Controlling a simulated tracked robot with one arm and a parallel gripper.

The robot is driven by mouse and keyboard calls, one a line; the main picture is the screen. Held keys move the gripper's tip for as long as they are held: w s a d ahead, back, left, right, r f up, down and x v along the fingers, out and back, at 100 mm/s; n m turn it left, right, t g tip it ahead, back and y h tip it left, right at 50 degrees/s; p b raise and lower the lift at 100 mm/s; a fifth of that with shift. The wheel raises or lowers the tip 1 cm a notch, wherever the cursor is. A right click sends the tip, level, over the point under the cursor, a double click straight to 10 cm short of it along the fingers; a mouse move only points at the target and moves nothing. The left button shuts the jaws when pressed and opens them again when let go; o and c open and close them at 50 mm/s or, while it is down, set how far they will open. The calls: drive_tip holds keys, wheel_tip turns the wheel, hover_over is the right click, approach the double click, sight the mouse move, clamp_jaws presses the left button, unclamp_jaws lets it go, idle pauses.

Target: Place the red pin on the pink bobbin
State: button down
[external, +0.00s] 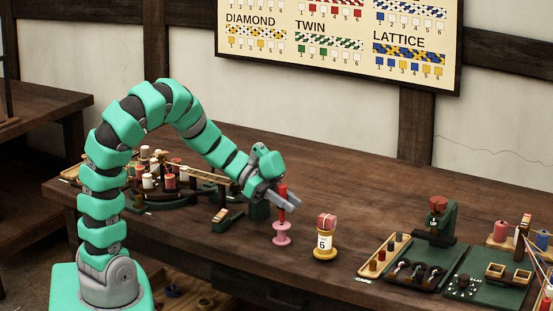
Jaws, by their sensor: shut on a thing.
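The red pin (283,197) is upright between the fingers of my gripper (284,203). My gripper is shut on it. The pink bobbin (282,235) stands upright on the table directly below the pin. The lower end of the pin is at the top of the bobbin. I cannot tell whether it touches the bobbin or sits slightly above it. Part of the pin is hidden by the gripper finger.
Dark green fixtures (405,274) and a wooden tray (381,258) fill the table's right. A braiding stand with several bobbins (165,178) is at left. The table behind the spool is clear.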

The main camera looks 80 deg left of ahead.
drive_tip(key=shift+f, duration=0.4)
drive_tip(key=shift+r, duration=0.1)
drive_tip(key=c, duration=1.2)
unclamp_jaws()
drive_tip(key=shift+c, duration=0.2)
drive_tip(key=shift+s+a+r, duration=0.25)
drive_tip(key=shift+a, duration=0.05)
drive_tip(key=p+v, duration=0.3)
drive_tip(key=v, duration=0.8)
drive_tip(key=shift+p, duration=0.3)
drive_tip(key=shift+s, duration=0.15)
